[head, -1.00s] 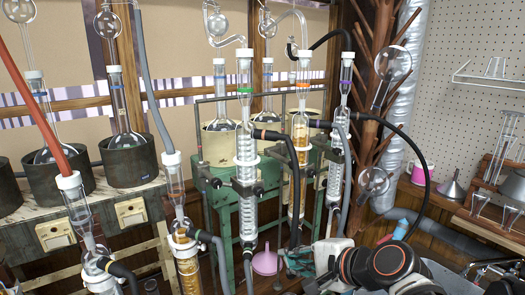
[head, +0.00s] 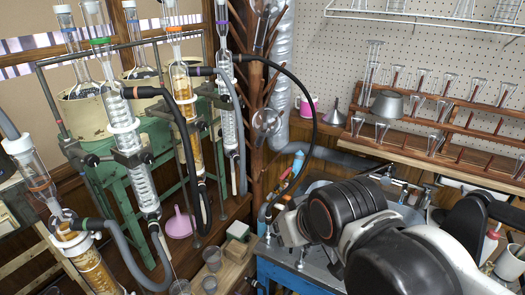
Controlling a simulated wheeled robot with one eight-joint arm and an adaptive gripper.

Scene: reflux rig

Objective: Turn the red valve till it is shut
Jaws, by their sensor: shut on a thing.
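I cannot make out the red valve for certain in the head view. My black and white arm reaches in from the lower right, over a grey-topped blue bench (head: 272,272). My gripper's jaws do not show; the thick arm links cover that part of the bench. What the jaws hold cannot be seen. Small metal taps with coloured parts (head: 398,184) stand on the bench behind the arm, too small to tell apart. A black hose (head: 314,125) arches down to the bench's left side.
Glass condensers (head: 133,150) with hoses stand on a green frame (head: 110,195) at the left. A wooden rack (head: 455,128) of glassware is at the back right. My arm fills the lower right.

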